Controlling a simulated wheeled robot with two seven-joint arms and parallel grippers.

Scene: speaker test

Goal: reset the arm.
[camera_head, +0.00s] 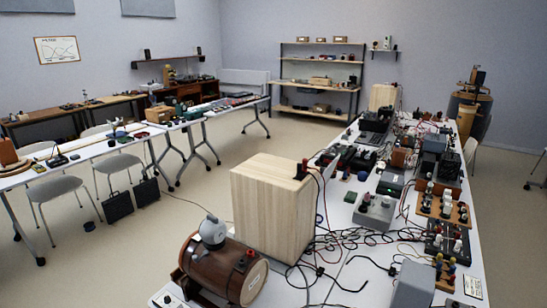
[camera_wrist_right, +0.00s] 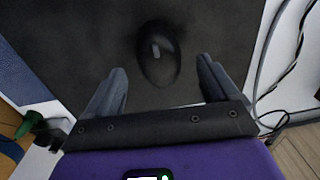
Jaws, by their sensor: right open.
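My right gripper (camera_wrist_right: 161,66) shows only in the right wrist view. Its two grey fingers are spread wide apart and nothing is held between them. A black, mouse-like oval object (camera_wrist_right: 158,68) lies beyond and between the fingers on a dark grey flat surface (camera_wrist_right: 70,40). I cannot tell whether the fingers touch that surface. Neither of my arms shows in the head view, and my left gripper is out of sight.
In the head view, a long white table (camera_head: 345,283) carries a pale wooden box (camera_head: 272,215), a brown wooden barrel (camera_head: 222,268), electrical gear and loose cables. Side tables and chairs (camera_head: 57,190) stand left. Shelves (camera_head: 320,61) stand at the back. Open floor (camera_head: 160,235) lies between.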

